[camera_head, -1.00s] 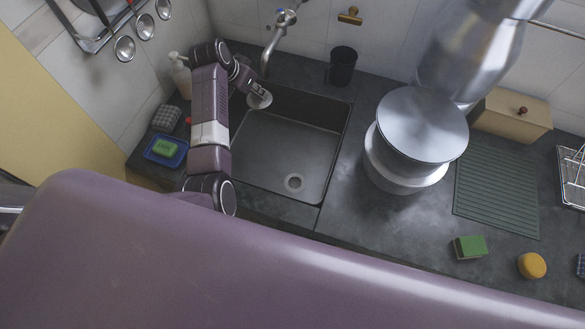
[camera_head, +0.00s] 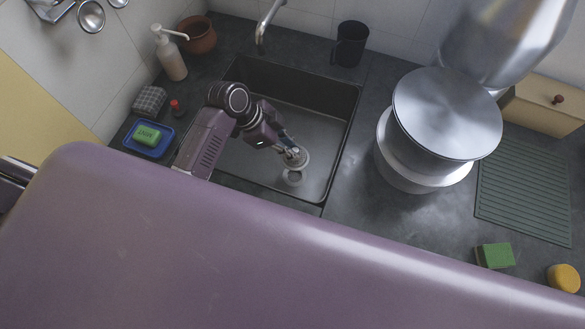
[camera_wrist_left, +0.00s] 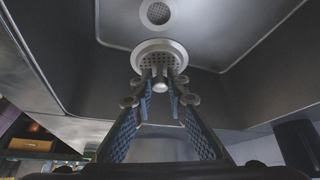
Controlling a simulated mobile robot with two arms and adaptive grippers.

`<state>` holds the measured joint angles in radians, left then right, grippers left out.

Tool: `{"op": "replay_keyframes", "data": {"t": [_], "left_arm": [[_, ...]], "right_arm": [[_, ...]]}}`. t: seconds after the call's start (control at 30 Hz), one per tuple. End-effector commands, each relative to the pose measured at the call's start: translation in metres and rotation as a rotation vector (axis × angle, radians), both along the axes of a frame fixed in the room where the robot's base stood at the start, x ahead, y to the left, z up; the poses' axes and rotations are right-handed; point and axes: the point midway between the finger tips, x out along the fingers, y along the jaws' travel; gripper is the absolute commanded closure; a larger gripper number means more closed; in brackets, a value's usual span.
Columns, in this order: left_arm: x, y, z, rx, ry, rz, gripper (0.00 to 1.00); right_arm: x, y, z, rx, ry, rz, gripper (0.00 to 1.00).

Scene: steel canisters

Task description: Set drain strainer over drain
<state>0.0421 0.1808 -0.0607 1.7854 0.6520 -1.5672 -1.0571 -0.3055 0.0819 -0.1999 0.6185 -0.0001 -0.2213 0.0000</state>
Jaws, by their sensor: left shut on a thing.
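The drain strainer (camera_head: 297,159) is a round, light metal disc with holes. My left gripper (camera_head: 288,146) is shut on its small knob and holds it inside the dark sink basin (camera_head: 325,130). In the left wrist view the perforated strainer (camera_wrist_left: 159,54) sits beyond the fingertips of my left gripper (camera_wrist_left: 160,88). The drain (camera_head: 292,178) is a round hole in the basin floor, just below the strainer in the head view. In the wrist view the drain (camera_wrist_left: 158,12) shows apart from the strainer, not covered by it. My right gripper is not in view.
A tap (camera_head: 265,28) hangs over the back of the sink. A black cup (camera_head: 350,44) stands behind it. A large steel canister (camera_head: 447,112) stands right of the sink. A soap dish (camera_head: 149,139) and a soap bottle (camera_head: 170,55) are at the left.

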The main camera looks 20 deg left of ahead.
Motion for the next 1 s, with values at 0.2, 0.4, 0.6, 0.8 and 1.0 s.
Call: {"op": "replay_keyframes", "data": {"t": [0.2,0.4,0.6,0.8,1.0], "left_arm": [[0.0,0.0,-0.058,-0.003,0.004,0.004,1.0],[0.001,0.0,-0.087,-0.001,-0.001,0.003,1.0],[0.001,0.0,-0.105,-0.001,0.0,0.003,1.0],[0.001,0.0,-0.127,0.0,-0.001,0.003,1.0],[0.001,0.0,-0.129,0.001,-0.003,0.003,1.0]], "right_arm": [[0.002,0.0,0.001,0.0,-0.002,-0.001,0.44],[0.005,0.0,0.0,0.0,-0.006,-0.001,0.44],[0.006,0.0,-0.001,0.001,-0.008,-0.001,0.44],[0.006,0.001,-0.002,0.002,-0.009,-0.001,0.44],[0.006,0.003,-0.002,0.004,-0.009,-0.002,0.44]]}}
